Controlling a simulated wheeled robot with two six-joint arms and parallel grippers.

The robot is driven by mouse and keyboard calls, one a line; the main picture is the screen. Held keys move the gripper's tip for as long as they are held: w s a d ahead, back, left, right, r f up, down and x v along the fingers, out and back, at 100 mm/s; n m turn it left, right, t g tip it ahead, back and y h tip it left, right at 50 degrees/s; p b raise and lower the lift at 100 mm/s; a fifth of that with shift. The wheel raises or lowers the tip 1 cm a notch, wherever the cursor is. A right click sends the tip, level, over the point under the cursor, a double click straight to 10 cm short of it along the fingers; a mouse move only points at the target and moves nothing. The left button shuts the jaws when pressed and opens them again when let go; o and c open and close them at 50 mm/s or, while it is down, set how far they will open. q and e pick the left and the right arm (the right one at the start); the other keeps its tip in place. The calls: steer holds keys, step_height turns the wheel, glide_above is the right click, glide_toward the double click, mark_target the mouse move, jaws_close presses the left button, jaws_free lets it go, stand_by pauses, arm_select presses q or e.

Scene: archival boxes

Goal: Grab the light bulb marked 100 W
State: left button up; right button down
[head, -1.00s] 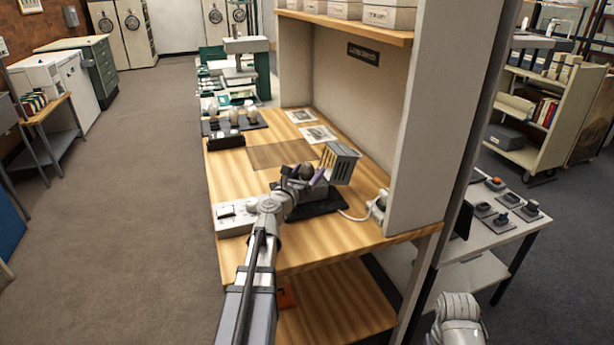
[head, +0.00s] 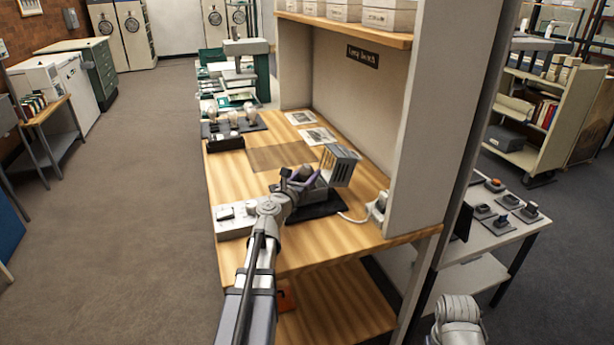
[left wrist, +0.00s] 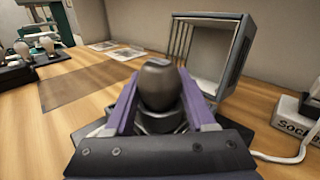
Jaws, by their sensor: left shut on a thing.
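My left gripper (head: 299,177) is at the lamp on the wooden bench, its purple fingers on either side of a dark grey bulb (left wrist: 160,88). It is shut on this bulb, which stands upright above a round socket in the left wrist view. No wattage mark on it can be read. The lamp's open wire cage (head: 339,166) is tilted back beside the bulb, over a black base (head: 318,206). Several pale bulbs (head: 250,115) stand on a dark rack (head: 217,128) at the bench's far left; their marks are unreadable.
A white switch box (head: 232,220) sits at the bench's left front edge. A socket box (left wrist: 295,118) with a white cord is on the right by the upright panel (head: 425,120). A brown mat (head: 270,157) and two printed sheets (head: 300,118) lie behind the lamp.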

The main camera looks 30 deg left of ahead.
arm_select(q)
step_height(320, 180, up, 10)
steer(key=p, duration=1)
